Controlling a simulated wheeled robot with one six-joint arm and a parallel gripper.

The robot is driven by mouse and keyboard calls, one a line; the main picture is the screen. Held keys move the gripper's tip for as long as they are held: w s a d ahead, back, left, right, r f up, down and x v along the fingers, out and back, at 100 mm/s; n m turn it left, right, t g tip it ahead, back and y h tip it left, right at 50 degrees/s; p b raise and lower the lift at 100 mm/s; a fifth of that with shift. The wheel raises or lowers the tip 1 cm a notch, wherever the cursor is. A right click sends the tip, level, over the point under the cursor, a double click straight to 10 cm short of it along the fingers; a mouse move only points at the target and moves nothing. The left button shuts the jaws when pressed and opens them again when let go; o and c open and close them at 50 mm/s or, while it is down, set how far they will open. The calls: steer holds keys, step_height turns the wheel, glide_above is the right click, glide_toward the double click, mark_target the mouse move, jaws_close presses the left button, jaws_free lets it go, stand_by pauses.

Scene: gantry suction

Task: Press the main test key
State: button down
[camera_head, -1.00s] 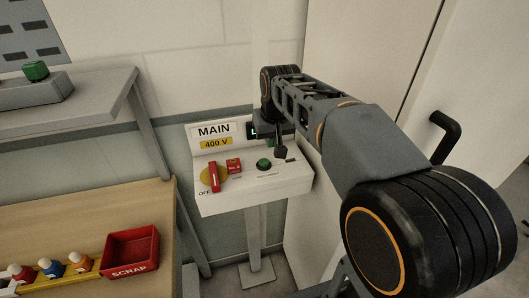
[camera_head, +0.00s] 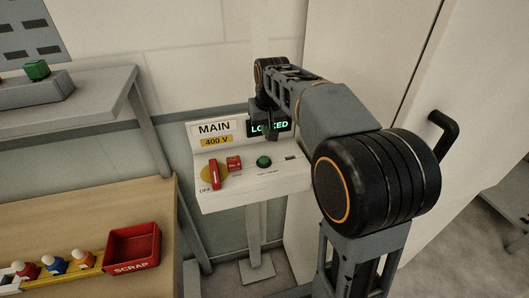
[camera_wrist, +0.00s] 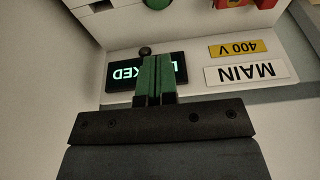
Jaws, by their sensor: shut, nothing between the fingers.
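The MAIN 400 V control box (camera_head: 290,181) stands on a post in the head view. A round green button (camera_head: 264,162) sits on its sloped top; its edge shows at the top of the wrist view (camera_wrist: 157,4). A lit display (camera_head: 283,125) on the back panel is partly covered by my gripper, with part of "LOCKED" readable. My gripper (camera_head: 271,136) is beyond the button, in front of the display. Its green fingers (camera_wrist: 157,62) are together, with a small dark round thing (camera_wrist: 145,51) at their tips, which I cannot identify.
A red handle (camera_head: 215,173) on a yellow disc and a red tag (camera_head: 234,163) are left of the button. A red SCRAP bin (camera_head: 133,246) and several small figures stand on the bench at left. A cabinet with a black handle (camera_head: 443,135) is at right.

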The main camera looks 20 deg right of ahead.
glide_above(264, 159)
steer(key=x, duration=0.3)
steer(key=s+x, duration=0.1)
steer(key=x, duration=0.1)
steer(key=s+x, duration=0.1)
steer(key=x, duration=0.2)
steer(key=shift+w+f+p, duration=0.15)
steer(key=shift+f+p, duration=0.25)
steer(key=shift+f, duration=0.1)
steer(key=shift+s+x, duration=0.25)
steer(key=shift+x, duration=0.8)
steer(key=shift+s+f, duration=0.1)
steer(key=shift+s+b+x, duration=0.25)
steer(key=shift+b+x, duration=0.6)
steer(key=shift+x, duration=0.2)
steer(key=shift+s+f, duration=0.25)
steer(key=shift+r, duration=0.1)
steer(key=r+p, duration=0.2)
steer(key=r, duration=0.1)
steer(key=r+p, duration=0.1)
steer(key=r, duration=0.1)
steer(key=shift+w+r+p, duration=0.25)
steer(key=shift+w+p, duration=0.05)
steer(key=shift+p, duration=0.1)
steer(key=b+v, duration=0.1)
steer(key=v, duration=0.8)
steer(key=shift+b, duration=0.35)
